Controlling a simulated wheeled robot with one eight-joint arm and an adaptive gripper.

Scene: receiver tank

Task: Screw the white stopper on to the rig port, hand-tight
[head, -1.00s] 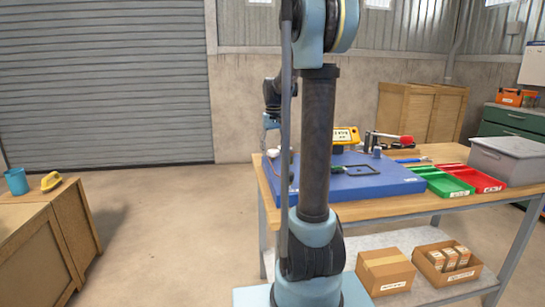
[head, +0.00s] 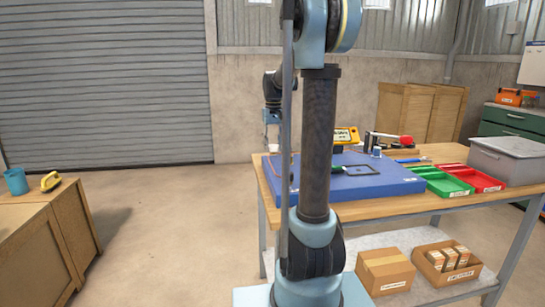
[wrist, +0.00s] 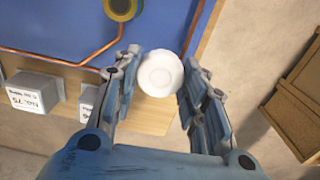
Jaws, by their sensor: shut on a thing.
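The white stopper (wrist: 160,74) is a round white disc between the fingertips of my gripper (wrist: 161,62) in the wrist view. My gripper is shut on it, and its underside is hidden. In the head view my gripper (head: 272,136) hangs pointing down at the left end of the bench, with a small white spot at its tips. A round yellow fitting with a dark centre (wrist: 122,7), possibly the rig port, is at the top of the wrist view, apart from the stopper.
A blue panel (wrist: 60,25) with a copper pipe (wrist: 92,52) lies beyond my fingers. Grey labelled boxes (wrist: 35,93) are at left in the wrist view. The workbench (head: 440,152) also holds a yellow meter (head: 346,136), green tray (head: 443,181) and red tray (head: 474,177).

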